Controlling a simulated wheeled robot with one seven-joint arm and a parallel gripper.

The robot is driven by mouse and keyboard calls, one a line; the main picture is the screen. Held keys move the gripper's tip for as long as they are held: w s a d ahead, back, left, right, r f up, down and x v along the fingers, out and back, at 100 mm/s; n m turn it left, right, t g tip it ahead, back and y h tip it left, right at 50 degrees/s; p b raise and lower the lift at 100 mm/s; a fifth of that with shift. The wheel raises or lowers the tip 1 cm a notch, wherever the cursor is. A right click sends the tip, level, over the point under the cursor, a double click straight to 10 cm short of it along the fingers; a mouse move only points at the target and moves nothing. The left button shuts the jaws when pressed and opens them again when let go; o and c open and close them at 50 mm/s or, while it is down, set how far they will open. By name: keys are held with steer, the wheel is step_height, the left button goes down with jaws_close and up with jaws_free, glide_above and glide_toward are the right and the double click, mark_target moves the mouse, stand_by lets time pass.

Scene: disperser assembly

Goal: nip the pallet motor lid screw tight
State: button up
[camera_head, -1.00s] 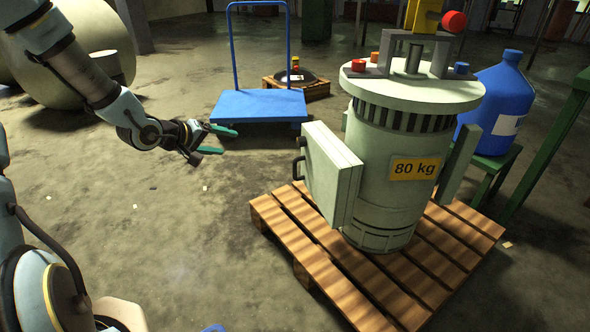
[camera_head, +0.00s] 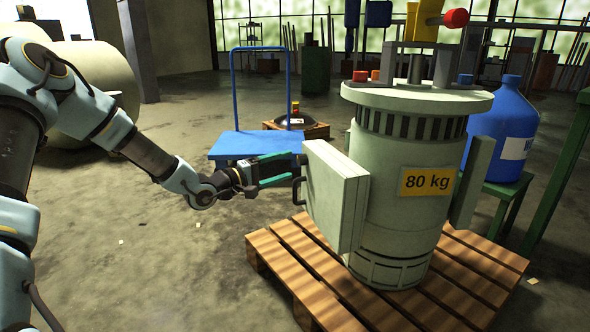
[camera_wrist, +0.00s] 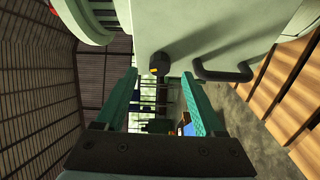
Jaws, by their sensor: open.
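The pallet motor (camera_head: 400,215) is a pale green drum with an "80 kg" label, upright on the wooden pallet. Its box-shaped lid (camera_head: 335,195) juts from the left side, with a black handle (camera_head: 297,192). In the wrist view the lid face (camera_wrist: 200,30) carries a dark round screw head (camera_wrist: 159,63) with a yellow mark, left of the handle (camera_wrist: 222,74). My gripper (camera_head: 293,168) is open and close to the lid. In the wrist view its green fingertips (camera_wrist: 159,76) lie on either side of the screw's line, and the screw appears just beyond them. Contact cannot be told.
The slatted pallet (camera_head: 290,250) is under the motor. A blue trolley (camera_head: 235,147) stands behind my gripper. A blue jug (camera_head: 505,130) on a green stand is to the right. The floor in front and left of the pallet is clear.

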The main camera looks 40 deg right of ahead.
mark_target(299, 161)
steer(key=shift+d+b, duration=0.55)
steer(key=shift+d, duration=1.6)
jaws_close()
